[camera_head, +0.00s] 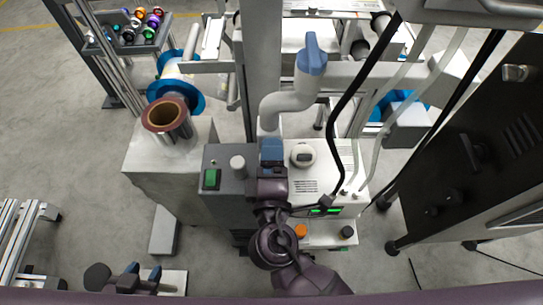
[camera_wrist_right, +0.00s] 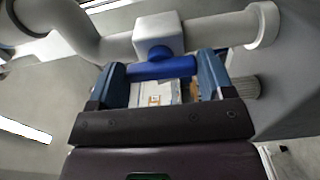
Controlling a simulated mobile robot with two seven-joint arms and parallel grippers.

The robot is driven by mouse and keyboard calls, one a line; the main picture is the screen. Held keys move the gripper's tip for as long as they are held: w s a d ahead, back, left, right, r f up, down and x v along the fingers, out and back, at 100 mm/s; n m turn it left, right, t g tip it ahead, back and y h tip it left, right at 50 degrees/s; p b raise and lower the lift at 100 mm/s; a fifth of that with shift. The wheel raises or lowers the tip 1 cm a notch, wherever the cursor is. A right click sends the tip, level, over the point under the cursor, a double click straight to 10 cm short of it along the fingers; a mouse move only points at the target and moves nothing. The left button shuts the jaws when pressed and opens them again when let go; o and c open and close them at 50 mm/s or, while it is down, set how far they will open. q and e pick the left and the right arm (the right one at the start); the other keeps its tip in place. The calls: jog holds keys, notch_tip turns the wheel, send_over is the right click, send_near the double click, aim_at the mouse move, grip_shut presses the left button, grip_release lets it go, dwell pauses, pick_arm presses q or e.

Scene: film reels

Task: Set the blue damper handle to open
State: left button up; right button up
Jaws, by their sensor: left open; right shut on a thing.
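The blue damper handle (camera_wrist_right: 162,69) shows in the right wrist view as a short bar on a round hub, mounted on a white block (camera_wrist_right: 157,34) of a white pipe. It lies crosswise between the fingertips of my right gripper (camera_wrist_right: 163,76), which is shut on it. In the head view my right gripper (camera_head: 272,150) is at the foot of the white pipe (camera_head: 285,103), above the grey and white machine; the handle cannot be made out there. My left gripper (camera_head: 144,273) is open and empty at the bottom left.
A blue piece (camera_head: 312,55) tops the bent pipe. A black cable (camera_head: 345,110) hangs right of my right gripper. A dark cabinet (camera_head: 470,150) stands at the right.

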jog(key=o, duration=0.9)
jog(key=s, duration=1)
jog(key=shift+s, duration=0.4)
